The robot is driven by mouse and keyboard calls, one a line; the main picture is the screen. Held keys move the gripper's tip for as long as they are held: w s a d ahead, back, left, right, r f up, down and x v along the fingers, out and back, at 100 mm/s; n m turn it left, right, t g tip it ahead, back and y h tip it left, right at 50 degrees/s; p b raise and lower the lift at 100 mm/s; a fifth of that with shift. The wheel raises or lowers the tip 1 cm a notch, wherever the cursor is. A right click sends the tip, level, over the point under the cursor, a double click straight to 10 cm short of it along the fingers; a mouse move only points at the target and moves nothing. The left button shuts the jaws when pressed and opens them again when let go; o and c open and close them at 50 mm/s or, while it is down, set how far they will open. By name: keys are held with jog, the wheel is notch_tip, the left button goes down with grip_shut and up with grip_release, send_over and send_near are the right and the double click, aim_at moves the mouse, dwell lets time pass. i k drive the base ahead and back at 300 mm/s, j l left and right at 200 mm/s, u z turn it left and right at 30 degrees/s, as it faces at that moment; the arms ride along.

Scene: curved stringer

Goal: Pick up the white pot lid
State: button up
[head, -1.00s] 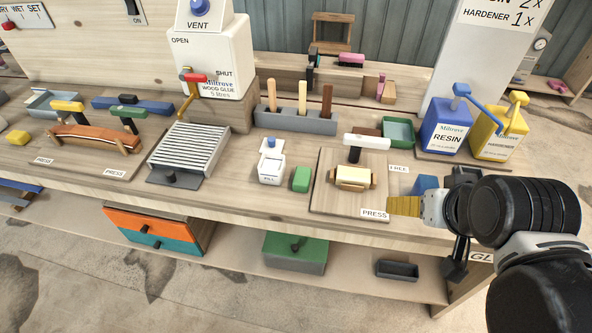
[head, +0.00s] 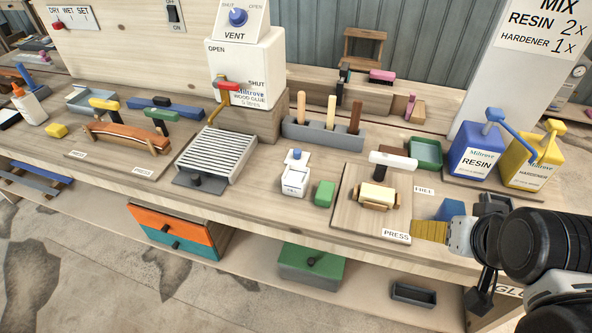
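The white pot lid (head: 296,160) has a blue knob and shows at the top of a small white pot (head: 294,182) in the middle of the bench. I cannot tell whether the lid rests on the pot or sits just behind it. My gripper (head: 462,238) is at the right, over the front edge of the bench, well apart from the lid. A ribbed yellow piece (head: 430,231) shows at its left end; I cannot tell whether it is held. The gripper's fingers are not clear enough to judge their opening.
A green block (head: 324,194) stands right of the pot, and a press board (head: 348,222) lies beyond it. A slatted grey rack (head: 215,153) is to the left. A grey holder with several upright handles (head: 322,136) stands behind. Bare bench lies in front of the pot.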

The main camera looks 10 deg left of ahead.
aim_at(297, 157)
jog(key=i+j+u, duration=0.45)
jog(key=i+j, duration=0.35)
jog(key=j, duration=0.15)
